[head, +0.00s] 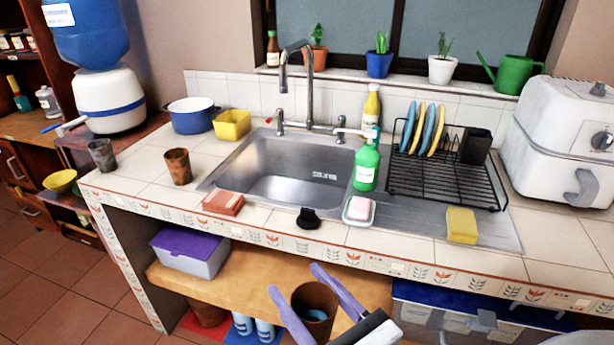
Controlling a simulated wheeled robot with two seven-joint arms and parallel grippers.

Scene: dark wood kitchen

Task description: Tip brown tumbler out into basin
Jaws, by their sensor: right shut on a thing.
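A brown tumbler (303,298) is held upright in front of the counter at the bottom middle of the head view, with something bluish inside it. My right gripper (296,279) has its purple fingers on either side of the tumbler and is shut on it. The basin (290,178) is a steel sink set in the tiled counter, behind and above the tumbler in the picture, and looks empty. Its tall tap (309,85) stands at the back edge. My left gripper is not in view.
A second brown tumbler (177,168) and a grey cup (102,156) stand on the counter at left. A brick-coloured block (223,203), a black object (308,219), a soap dish (345,218) and a green bottle (366,168) line the basin's front and right. A dish rack (440,182) stands further right.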

